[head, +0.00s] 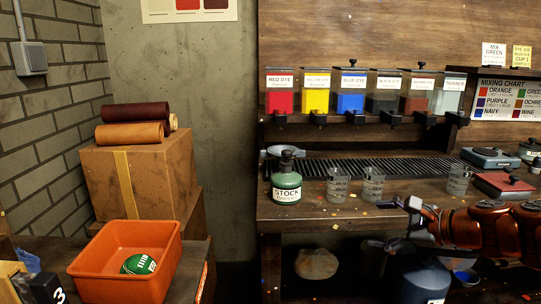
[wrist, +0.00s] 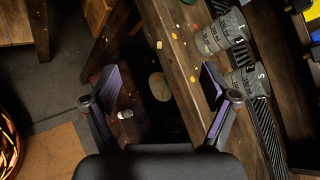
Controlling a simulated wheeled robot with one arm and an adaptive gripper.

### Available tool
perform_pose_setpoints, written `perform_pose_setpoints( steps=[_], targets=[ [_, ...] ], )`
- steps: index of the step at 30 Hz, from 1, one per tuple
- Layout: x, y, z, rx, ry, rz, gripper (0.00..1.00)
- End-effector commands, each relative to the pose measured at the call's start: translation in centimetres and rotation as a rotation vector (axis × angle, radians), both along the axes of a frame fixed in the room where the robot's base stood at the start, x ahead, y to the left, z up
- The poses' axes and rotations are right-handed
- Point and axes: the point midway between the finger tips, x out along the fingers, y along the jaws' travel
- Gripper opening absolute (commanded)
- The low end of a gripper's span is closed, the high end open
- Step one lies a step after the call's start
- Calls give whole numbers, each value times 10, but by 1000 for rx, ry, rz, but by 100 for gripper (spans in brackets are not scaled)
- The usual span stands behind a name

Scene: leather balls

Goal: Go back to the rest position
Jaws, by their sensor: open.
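My gripper (head: 412,218) is at the right of the head view, beside the front edge of the workbench (head: 300,212). My arm reaches in from the right edge. In the wrist view my gripper (wrist: 158,85) has its two fingers spread wide with nothing between them. Below and beyond the fingers are the bench edge and the dark space under it.
Clear cups (head: 338,185) and a green stock bottle (head: 286,178) stand on the bench near my gripper. Dye dispensers (head: 350,92) line the shelf above. A blue container (head: 424,280) stands below the bench. Boxes with leather rolls (head: 133,134) are at left.

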Motion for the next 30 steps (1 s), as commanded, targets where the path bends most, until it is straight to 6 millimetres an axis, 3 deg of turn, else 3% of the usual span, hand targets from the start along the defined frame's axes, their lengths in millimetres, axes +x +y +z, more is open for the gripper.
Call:
perform_pose_setpoints(
  steps=[1, 6, 11, 15, 18, 28, 30],
  targets=[
    [-10, 30, -10, -82, 6, 95, 86],
    [-66, 107, -55, -360, 28, 436, 86],
    [-141, 146, -104, -633, 52, 802, 86],
    [-203, 145, -137, -831, 81, 1091, 86],
    [-236, 135, -152, -920, 108, 1245, 86],
    [-309, 83, -170, -1109, 195, 1605, 86],
    [-310, 82, -157, -1113, 193, 1610, 86]
  ],
)
